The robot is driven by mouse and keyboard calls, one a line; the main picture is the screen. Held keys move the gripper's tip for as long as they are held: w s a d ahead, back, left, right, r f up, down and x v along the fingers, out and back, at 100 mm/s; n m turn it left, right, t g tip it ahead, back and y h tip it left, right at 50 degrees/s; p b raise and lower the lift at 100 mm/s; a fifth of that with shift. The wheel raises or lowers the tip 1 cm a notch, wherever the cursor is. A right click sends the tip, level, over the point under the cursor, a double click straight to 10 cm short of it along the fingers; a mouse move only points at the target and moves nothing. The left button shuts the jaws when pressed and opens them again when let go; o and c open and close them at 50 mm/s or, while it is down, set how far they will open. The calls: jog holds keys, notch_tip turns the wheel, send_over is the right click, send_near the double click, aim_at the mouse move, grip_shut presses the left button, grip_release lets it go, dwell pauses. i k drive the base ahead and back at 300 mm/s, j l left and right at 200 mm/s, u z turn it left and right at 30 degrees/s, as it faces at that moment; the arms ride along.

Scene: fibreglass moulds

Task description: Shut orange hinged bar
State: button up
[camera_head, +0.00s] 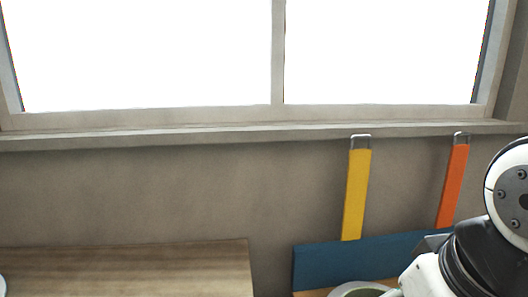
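The orange hinged bar (453,187) stands nearly upright at the right, leaning slightly to the right at its top, with a grey metal loop at its upper end. Its lower end meets the blue panel (335,264). My arm is in the lower right corner, in front of the panel's right part and close to the bar's lower end in the picture. My gripper's fingers cannot be made out, so whether they are open or shut does not show.
A yellow bar (356,194) with a similar loop stands left of the orange one. A wooden surface (130,270) lies at the lower left. A round pale rim (352,290) shows at the bottom edge. A window sill (200,136) runs along the wall behind.

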aim_at(459, 153)
jog(key=z, duration=1)
